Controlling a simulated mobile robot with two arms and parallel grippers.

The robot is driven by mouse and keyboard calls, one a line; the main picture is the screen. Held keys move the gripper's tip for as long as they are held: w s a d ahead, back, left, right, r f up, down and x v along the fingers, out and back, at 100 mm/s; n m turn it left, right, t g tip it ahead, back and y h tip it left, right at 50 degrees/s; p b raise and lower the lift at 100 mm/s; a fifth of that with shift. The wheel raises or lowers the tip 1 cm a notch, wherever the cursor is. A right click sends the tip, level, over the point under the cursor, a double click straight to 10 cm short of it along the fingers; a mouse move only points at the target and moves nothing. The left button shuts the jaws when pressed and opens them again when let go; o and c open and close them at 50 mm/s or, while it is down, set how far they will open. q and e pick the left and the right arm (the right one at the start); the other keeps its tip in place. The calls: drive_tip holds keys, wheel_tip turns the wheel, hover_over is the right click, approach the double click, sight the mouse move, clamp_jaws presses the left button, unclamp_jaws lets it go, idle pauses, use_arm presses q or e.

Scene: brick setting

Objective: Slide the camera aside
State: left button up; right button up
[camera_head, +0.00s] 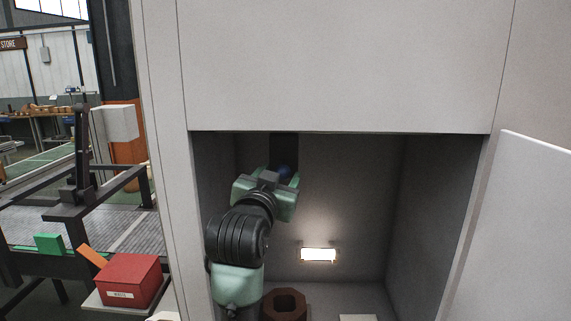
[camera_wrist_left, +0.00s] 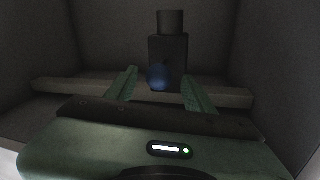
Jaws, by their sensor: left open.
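The camera is a dark upright block (camera_wrist_left: 167,50) with a narrower top and a round blue lens low on its front, in the left wrist view. In the head view its dark body (camera_head: 284,149) stands at the back left of the open cabinet, its lower part hidden by my gripper. My left gripper (camera_head: 271,179) reaches into the cabinet. Its two green fingers (camera_wrist_left: 160,88) are open and spread to either side of the lens in the wrist view. I see no grip on it, and contact cannot be told. My right gripper is not in view.
The cabinet (camera_head: 435,200) has side walls close around my arm and a white door (camera_head: 520,240) open at the right. A small lit lamp (camera_head: 318,255) is at the back. A brown hollow block (camera_head: 284,304) lies low in front. Room is free right of my gripper.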

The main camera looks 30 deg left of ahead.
sight(284, 159)
use_arm(q)
drive_tip(key=p+x, duration=0.1)
drive_tip(key=x, duration=0.3)
drive_tip(key=shift+w+r+p, duration=0.1)
drive_tip(key=shift+w+p, duration=0.05)
drive_tip(key=shift+p, duration=0.15)
drive_tip(key=shift+w+a, duration=0.2)
drive_tip(key=shift+w, duration=0.3)
drive_tip(key=shift+w+a, duration=0.1)
drive_tip(key=shift+w, duration=0.1)
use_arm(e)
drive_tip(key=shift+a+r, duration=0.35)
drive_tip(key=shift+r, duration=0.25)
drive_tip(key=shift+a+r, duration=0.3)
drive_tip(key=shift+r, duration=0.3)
use_arm(q)
clamp_jaws()
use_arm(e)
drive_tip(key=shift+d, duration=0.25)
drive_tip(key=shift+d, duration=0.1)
